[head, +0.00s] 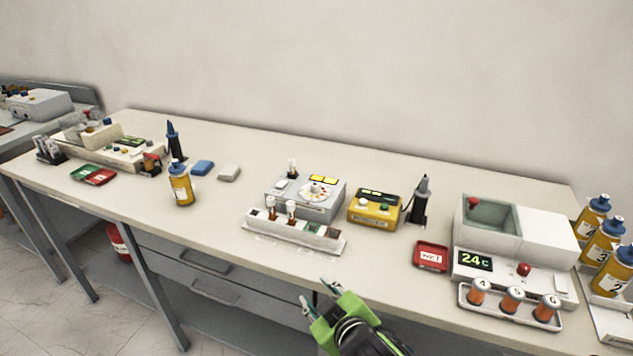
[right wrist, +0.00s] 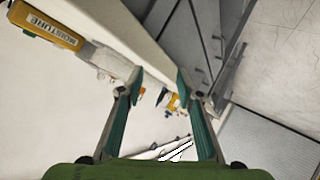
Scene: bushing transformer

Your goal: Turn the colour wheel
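The colour wheel (head: 318,191) is a pale disc with coloured patches around it. It lies on top of a grey box (head: 322,207) near the middle of the bench in the head view. My right gripper (head: 321,294) is in front of the bench's front edge, nearer to me than the wheel and well apart from it. In the right wrist view its two fingers (right wrist: 158,80) are spread with nothing between them. I cannot make out the wheel in the right wrist view. My left gripper is not in view.
A white rack (head: 262,228) with vials stands just in front of the grey box. A yellow meter (head: 374,222) is to its right; a yellow box marked MOISTURE (right wrist: 45,28) shows in the wrist view. A red tray (head: 431,256) lies farther right. The bench left of the rack is mostly clear.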

